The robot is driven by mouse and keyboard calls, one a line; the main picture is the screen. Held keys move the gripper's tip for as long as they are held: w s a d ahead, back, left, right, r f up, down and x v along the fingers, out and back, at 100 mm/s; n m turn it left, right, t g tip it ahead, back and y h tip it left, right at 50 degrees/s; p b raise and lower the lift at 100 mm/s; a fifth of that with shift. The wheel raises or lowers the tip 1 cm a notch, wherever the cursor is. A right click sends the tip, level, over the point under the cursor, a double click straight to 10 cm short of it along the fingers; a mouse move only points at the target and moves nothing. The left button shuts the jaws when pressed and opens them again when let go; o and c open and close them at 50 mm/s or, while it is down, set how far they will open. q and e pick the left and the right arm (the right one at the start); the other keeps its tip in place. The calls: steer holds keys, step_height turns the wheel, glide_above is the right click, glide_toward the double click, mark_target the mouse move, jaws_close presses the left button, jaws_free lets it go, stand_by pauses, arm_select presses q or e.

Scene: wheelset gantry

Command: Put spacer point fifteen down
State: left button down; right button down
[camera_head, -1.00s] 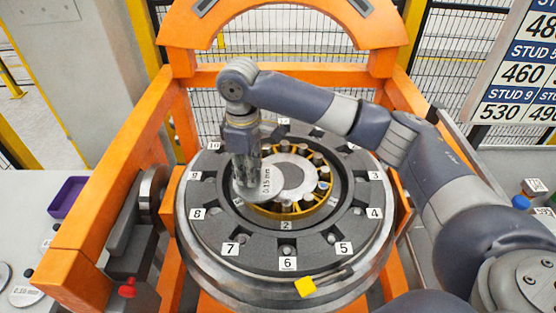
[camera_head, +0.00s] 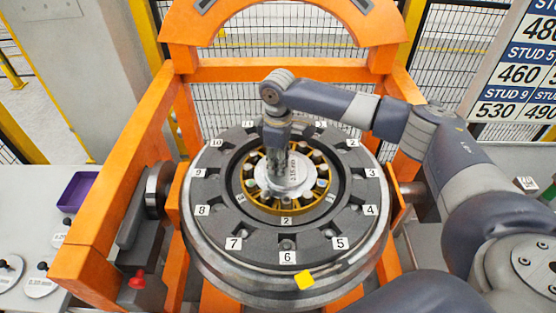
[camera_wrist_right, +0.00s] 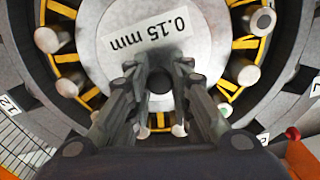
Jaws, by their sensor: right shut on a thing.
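The 0.15 mm spacer (camera_head: 292,181) is a pale grey round disc with a printed label. It is over the centre of the round wheelset hub, inside the yellow ring of rollers (camera_head: 262,205). In the right wrist view the spacer (camera_wrist_right: 118,62) fills the top middle, with its label legible. My right gripper (camera_head: 278,176) points down and is shut on the spacer near its middle; its fingers (camera_wrist_right: 160,82) show in the wrist view. Whether the spacer touches the surface below cannot be told. My left gripper is not in view.
A dark numbered ring (camera_head: 232,243) with studs surrounds the hub, within an orange gantry frame (camera_head: 100,215). More labelled discs (camera_head: 40,287) lie on the left table near a purple bin (camera_head: 78,192).

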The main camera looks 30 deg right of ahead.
steer(key=c, duration=1.4)
jaws_free()
steer(key=shift+f, duration=0.1)
steer(key=shift+c, duration=0.2)
arm_select(q)
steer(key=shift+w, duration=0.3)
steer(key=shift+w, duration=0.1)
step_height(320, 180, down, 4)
steer(key=b, duration=0.3)
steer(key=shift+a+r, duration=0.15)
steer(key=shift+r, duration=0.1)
arm_select(e)
step_height(320, 180, up, 12)
steer(key=shift+r, duration=0.2)
